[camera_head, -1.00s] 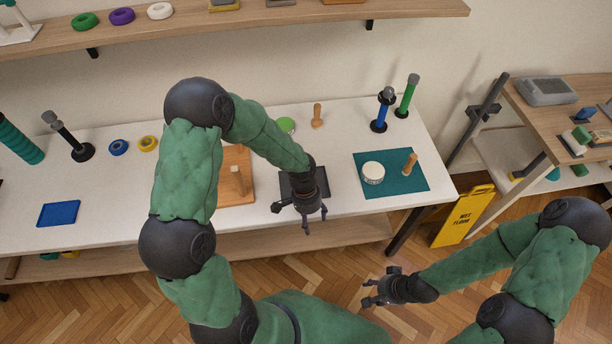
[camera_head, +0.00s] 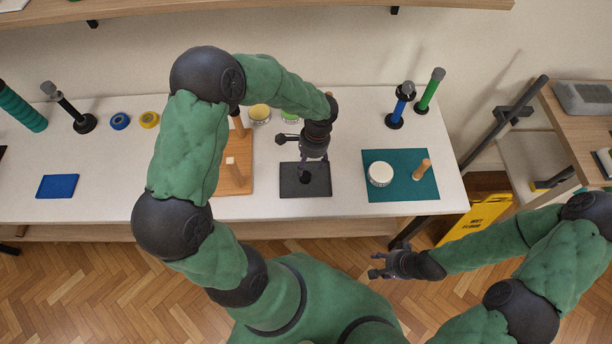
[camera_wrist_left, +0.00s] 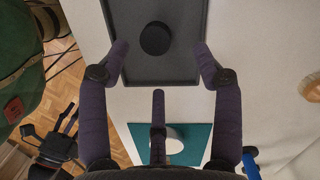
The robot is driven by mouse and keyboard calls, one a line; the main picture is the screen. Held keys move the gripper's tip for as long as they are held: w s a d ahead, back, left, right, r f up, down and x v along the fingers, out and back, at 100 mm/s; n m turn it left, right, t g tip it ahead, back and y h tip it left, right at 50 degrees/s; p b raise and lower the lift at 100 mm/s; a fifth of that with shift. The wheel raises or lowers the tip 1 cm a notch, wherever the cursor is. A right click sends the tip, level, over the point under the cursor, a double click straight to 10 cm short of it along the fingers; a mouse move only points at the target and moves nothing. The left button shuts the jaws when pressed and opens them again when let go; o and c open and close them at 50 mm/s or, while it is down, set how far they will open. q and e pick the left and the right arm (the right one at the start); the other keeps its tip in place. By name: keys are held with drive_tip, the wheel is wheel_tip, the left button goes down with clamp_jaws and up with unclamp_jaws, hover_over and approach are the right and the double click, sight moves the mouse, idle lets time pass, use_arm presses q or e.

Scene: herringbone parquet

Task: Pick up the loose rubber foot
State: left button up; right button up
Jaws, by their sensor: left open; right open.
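The rubber foot is a small black disc (camera_wrist_left: 156,38) lying on a dark grey tray (camera_wrist_left: 183,73) in the left wrist view. In the head view the tray (camera_head: 318,188) lies near the table's front edge, and the foot (camera_head: 304,177) is a dark spot partly behind my fingers. My left gripper (camera_head: 314,164) is open and empty above the tray, pointing down. In the left wrist view its purple fingers (camera_wrist_left: 158,62) are spread, with the foot between and a little beyond the two front tips. My right gripper (camera_head: 377,265) is open and empty, in front of the table, away from the foot.
A teal mat (camera_head: 408,189) with a white round tin (camera_head: 380,174) and a wooden-handled tool (camera_head: 422,169) lies right of the tray. A wooden board (camera_head: 238,184) with a peg is left. Blue and green upright tools (camera_head: 397,104) stand behind. A yellow floor sign (camera_head: 474,219) stands at the right.

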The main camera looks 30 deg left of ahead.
sight(306, 176)
use_arm(q)
drive_tip(key=shift+s+a+f+b, duration=0.1)
drive_tip(key=shift+s+f+b, duration=0.15)
drive_tip(key=shift+f, duration=0.75)
drive_tip(key=shift+s+d+f+b, duration=0.1)
drive_tip(key=shift+s+f+b, duration=0.15)
drive_tip(key=shift+f, duration=0.75)
drive_tip(key=shift+s+a+f+b, duration=0.15)
drive_tip(key=shift+f+b, duration=0.1)
drive_tip(key=shift+f, duration=0.75)
drive_tip(key=c, duration=0.9)
